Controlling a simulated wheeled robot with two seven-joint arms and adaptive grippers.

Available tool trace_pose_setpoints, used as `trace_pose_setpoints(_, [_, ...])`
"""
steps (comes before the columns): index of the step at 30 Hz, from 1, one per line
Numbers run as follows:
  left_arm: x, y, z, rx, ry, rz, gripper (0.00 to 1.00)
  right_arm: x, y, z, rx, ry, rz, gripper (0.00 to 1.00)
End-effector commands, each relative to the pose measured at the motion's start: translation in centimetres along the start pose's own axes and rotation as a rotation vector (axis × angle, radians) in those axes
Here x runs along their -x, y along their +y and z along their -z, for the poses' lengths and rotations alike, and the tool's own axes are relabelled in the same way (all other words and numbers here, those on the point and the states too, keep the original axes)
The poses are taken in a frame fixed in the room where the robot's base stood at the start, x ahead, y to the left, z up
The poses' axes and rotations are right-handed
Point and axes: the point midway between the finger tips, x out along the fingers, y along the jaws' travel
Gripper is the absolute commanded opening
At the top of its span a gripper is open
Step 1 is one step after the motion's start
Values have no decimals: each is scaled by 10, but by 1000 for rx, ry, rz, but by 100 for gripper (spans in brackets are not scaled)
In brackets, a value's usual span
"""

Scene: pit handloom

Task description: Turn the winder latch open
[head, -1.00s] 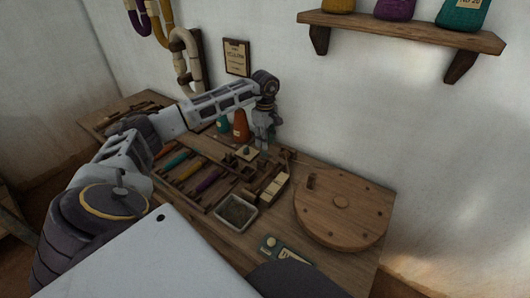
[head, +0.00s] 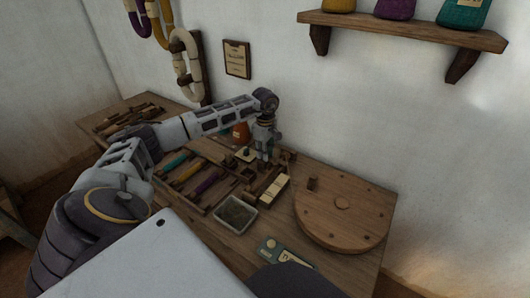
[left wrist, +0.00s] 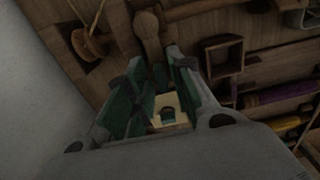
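My left gripper (head: 264,163) points down over the small wooden winder parts at the back of the bench, near the wall. In the left wrist view its two green-padded fingers (left wrist: 160,68) are apart. A wooden lever with a rounded end (left wrist: 149,27), which looks like the winder latch, lies just beyond and in line with the gap between the fingertips. I cannot tell whether the fingers touch it. A pale block with a green piece (left wrist: 168,112) shows between the fingers, lower down. In the head view the gripper hides the latch. My right gripper is not in view.
A round wooden disc (head: 342,222) with a peg lies to the right on the bench. A grey tray (head: 236,214) and a pale block (head: 274,188) are nearer. Coloured shuttles (head: 187,170) lie left. An orange cone (head: 241,132) stands behind my arm.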

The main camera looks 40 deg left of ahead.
Motion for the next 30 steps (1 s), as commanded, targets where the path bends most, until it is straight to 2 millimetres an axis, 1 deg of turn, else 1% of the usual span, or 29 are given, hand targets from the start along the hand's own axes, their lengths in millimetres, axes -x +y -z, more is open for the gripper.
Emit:
trace_pose_setpoints(1, [0, 0, 0, 0, 0, 0, 12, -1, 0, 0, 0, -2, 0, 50])
trace_pose_setpoints(3, [0, 0, 0, 0, 0, 0, 3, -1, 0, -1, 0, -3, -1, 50])
trace_pose_setpoints(4, [0, 0, 0, 0, 0, 0, 0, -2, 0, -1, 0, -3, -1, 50])
trace_pose_setpoints(17, [1, 0, 0, 24, 0, 0, 0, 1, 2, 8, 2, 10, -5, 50])
trace_pose_setpoints(23, [1, 0, 0, 86, 0, 0, 0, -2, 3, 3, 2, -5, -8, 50])
trace_pose_setpoints(30, [2, 1, 0, 213, 0, 0, 0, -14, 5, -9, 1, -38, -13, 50])
